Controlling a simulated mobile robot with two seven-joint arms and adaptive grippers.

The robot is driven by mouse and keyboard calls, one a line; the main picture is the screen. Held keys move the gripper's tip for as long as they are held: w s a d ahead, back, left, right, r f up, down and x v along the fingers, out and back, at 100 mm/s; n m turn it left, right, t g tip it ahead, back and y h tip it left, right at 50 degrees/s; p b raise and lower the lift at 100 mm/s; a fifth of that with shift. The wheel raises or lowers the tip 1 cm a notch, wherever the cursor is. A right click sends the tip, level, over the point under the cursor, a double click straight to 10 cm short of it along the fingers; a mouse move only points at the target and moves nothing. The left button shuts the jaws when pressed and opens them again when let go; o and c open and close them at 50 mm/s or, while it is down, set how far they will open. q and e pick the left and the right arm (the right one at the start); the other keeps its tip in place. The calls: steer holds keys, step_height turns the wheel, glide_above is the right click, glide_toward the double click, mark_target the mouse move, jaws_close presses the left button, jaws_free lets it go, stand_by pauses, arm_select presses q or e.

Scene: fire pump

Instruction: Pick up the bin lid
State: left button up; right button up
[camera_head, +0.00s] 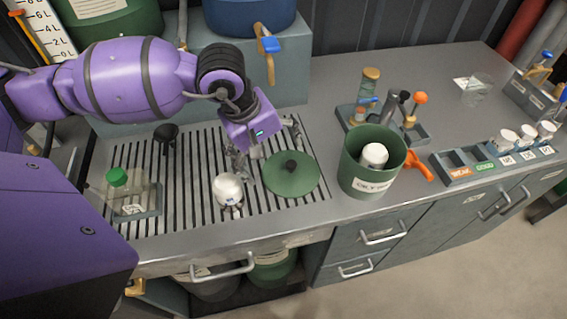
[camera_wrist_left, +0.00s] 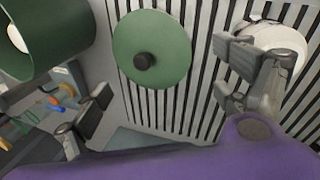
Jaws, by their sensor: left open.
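The bin lid (camera_head: 291,175) is a round green disc with a black knob (camera_head: 291,166). It lies flat on the slatted drain grid, left of the green bin (camera_head: 359,176). The lid also shows in the left wrist view (camera_wrist_left: 168,38), with its knob facing the camera. My left gripper (camera_head: 266,148) is over the grid just behind the lid, pointing down. Its two fingers are spread apart with nothing between them, and the lid's knob is clear of them. In the left wrist view the fingers (camera_wrist_left: 165,95) stand on either side below the lid. My right gripper is not in view.
A white round-topped container (camera_head: 228,187) stands left of the lid, close to one finger. The open bin holds a white item (camera_head: 374,155). A green-capped bottle (camera_head: 118,188) and a black funnel-like item (camera_head: 166,134) stand farther left. Labelled trays (camera_head: 488,160) line the right counter.

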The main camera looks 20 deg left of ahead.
mark_target(283, 175)
arm_select(q)
steer(key=x, duration=0.7)
steer(key=shift+f+p, duration=0.15)
steer(key=shift+p, duration=0.25)
steer(key=shift+c, duration=0.5)
steer(key=c, duration=1.2)
